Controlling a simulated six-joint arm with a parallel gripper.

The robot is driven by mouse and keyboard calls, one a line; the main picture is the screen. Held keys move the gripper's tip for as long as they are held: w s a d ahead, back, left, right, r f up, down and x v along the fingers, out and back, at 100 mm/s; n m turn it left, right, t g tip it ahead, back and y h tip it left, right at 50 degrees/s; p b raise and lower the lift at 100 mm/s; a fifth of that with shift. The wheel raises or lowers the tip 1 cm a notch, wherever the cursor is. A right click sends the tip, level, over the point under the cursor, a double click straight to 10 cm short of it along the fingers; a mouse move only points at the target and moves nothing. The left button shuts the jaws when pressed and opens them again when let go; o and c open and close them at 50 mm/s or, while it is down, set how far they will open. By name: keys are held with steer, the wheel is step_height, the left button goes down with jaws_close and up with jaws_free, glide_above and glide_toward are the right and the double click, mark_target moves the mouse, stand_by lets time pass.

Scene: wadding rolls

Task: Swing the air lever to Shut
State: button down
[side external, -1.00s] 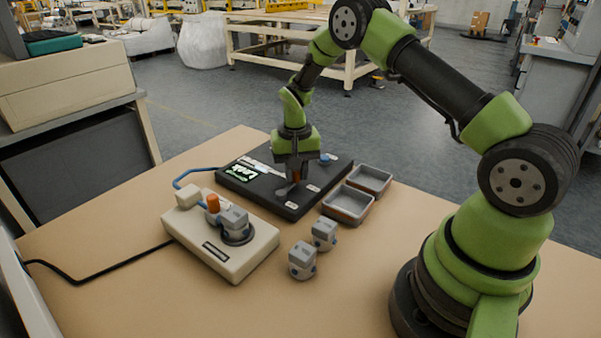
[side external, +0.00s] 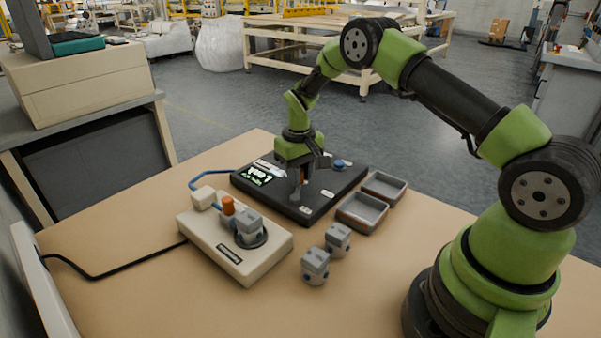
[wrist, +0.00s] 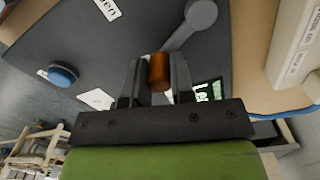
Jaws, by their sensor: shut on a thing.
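The black panel (side external: 345,186) lies on the table, and it fills much of the wrist view (wrist: 105,50). Its grey lever (wrist: 192,28) runs from a round pivot to an upright orange handle (wrist: 159,72). My gripper (wrist: 157,64) has one finger on each side of this handle and is shut on it. In the side view my gripper (side external: 298,188) is low over the panel and hides most of the lever. A white label (wrist: 107,8) ending in "en" is cut off at the top of the wrist view.
A blue button (side external: 340,165) is at the panel's back. Two grey trays (side external: 362,212) stand to its right. Two grey blocks (side external: 316,267) stand in front of the trays.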

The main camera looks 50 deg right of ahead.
steer(key=c, duration=1)
jaws_free()
steer(key=shift+o, duration=0.2)
step_height(320, 180, up, 10)
steer(key=shift+r, duration=0.1)
steer(key=shift+a, duration=0.1)
step_height(320, 180, up, 6)
steer(key=r+t, duration=0.1)
glide_above(299, 191)
steer(key=s+a+r+t, duration=0.2)
steer(key=s+a+r, duration=0.2)
steer(key=s+r, duration=0.25)
steer(key=s+a+r+t+y, duration=0.1)
steer(key=s+a+t, duration=0.1)
steer(key=s, duration=0.6)
steer(key=s+a+r+m+t+y, duration=0.1)
steer(key=s+a+r+t, duration=0.1)
steer(key=s, duration=0.6)
steer(key=shift+s+a, duration=0.25)
steer(key=shift+a, duration=0.45)
